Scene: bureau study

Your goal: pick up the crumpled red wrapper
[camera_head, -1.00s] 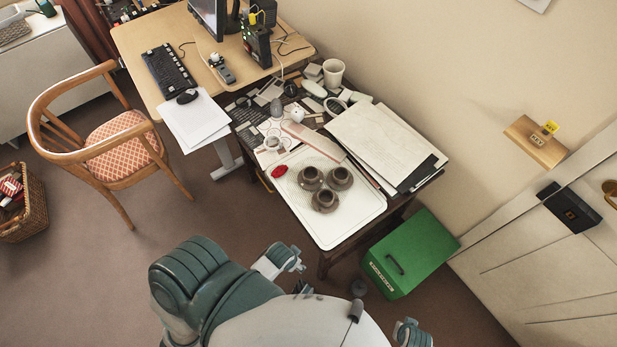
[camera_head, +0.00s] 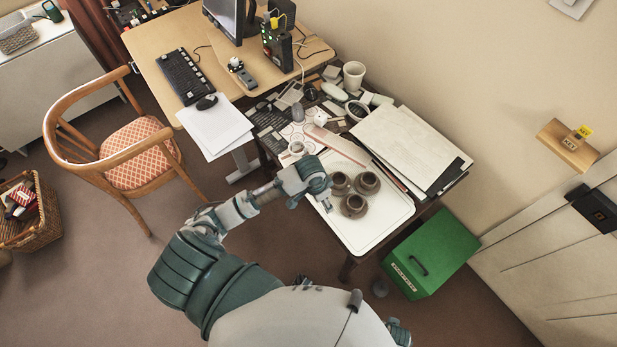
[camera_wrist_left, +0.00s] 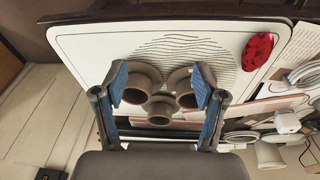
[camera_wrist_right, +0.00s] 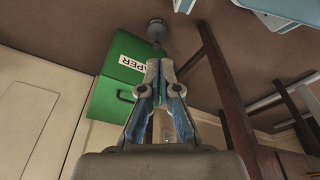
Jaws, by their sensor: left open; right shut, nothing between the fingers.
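The crumpled red wrapper (camera_wrist_left: 259,50) lies on the white tray (camera_wrist_left: 75,42), near its right edge in the left wrist view. In the head view my left arm and gripper hide it. My left gripper (camera_wrist_left: 161,80) is open and empty. It hangs above the tray, with the three cups between its fingers in the picture and the wrapper to the right, outside them. In the head view the left gripper (camera_head: 325,194) is over the tray's left part. My right gripper (camera_wrist_right: 157,70) is shut and empty, low beside the table.
Three brown cups with saucers (camera_head: 354,205) stand on the tray (camera_head: 378,238) close to my left gripper. Papers (camera_head: 408,145) and small clutter lie behind it. A green paper bin (camera_head: 432,252) stands right of the table; it also shows in the right wrist view (camera_wrist_right: 118,92).

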